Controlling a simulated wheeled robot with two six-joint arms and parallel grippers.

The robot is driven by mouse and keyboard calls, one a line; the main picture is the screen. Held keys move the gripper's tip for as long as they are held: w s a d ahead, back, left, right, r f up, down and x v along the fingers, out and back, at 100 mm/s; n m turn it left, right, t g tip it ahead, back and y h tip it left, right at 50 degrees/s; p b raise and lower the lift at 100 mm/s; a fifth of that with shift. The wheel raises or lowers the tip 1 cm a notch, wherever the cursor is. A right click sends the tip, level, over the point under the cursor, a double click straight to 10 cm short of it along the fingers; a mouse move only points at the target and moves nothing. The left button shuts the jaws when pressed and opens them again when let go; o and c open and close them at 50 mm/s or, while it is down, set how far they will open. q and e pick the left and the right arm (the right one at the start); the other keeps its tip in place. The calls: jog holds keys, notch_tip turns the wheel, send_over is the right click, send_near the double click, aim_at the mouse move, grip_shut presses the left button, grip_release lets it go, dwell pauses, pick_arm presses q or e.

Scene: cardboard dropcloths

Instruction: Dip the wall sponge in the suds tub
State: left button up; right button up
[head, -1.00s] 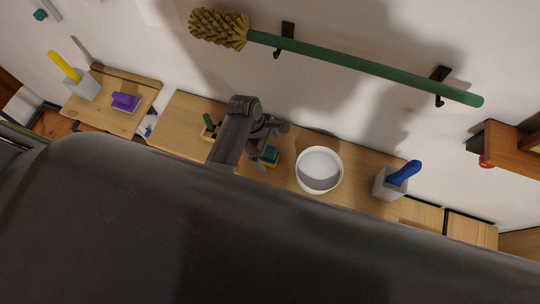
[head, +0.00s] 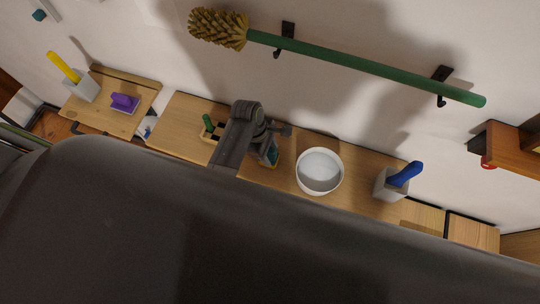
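The white round suds tub (head: 320,188) stands on the wooden shelf, with a pale grey-white filling. My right gripper is not in view.
A long green-handled brush (head: 365,66) hangs on wall hooks above. A grey holder (head: 390,187) with a blue handle stands right of the tub. A green-handled item (head: 208,123) sits left of my gripper. A purple block (head: 125,103) lies on the left shelf.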

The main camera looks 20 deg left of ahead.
pick_arm(q)
grip_shut()
jog(key=shift+r+p, duration=1.05)
jog(key=shift+r, duration=2.5)
jog(key=shift+w, duration=0.1)
